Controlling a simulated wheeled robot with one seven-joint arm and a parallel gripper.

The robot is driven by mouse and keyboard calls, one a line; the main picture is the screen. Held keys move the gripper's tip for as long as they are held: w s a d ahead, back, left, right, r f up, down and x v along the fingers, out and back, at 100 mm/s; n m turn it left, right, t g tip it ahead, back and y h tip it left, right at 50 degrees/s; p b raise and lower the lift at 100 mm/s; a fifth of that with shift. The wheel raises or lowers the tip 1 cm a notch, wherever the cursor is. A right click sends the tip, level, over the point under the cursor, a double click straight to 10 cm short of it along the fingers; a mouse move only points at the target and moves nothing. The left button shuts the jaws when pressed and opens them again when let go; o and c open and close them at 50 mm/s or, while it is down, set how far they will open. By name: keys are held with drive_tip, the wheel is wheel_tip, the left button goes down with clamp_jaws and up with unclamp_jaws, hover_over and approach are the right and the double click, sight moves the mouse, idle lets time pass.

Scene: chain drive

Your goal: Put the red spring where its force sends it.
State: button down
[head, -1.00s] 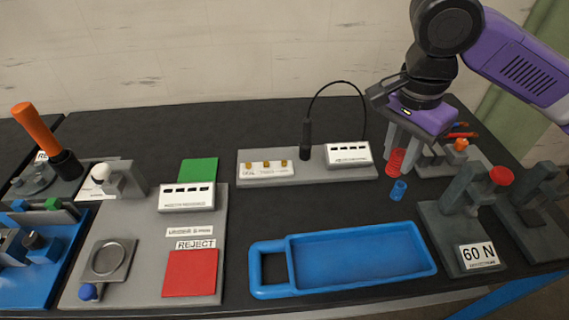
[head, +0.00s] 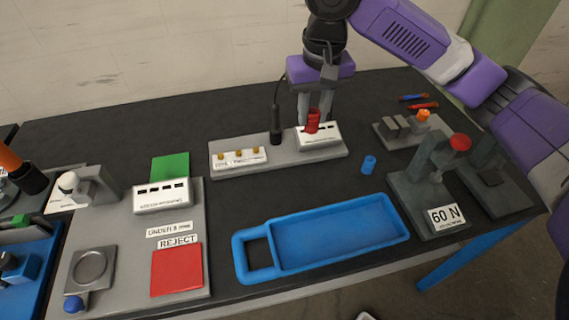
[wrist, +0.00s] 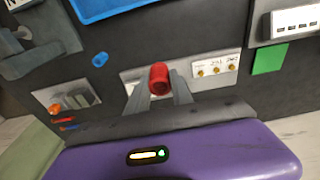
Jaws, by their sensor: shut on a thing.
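The red spring (head: 312,121) is upright between the fingers of my gripper (head: 315,112). In the wrist view the spring (wrist: 159,78) sits between the two fingertips. A grey tester plate has a round pan (head: 90,266), a display (head: 161,196), a red pad (head: 177,270) labelled REJECT and a green pad (head: 170,167). The label above REJECT seems to read "UNDER 8" with a blurred unit.
A blue tray (head: 262,231) lies at the front. A grey press marked 60 N (head: 447,217) stands at right. Dark table is clear between the tester plate and tray.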

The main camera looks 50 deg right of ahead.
wheel_tip(320, 180, down, 19)
drive_tip(key=shift+f, duration=0.1)
idle(0.4)
drive_tip(key=shift+f, duration=0.15)
drive_tip(key=c, duration=1.1)
unclamp_jaws()
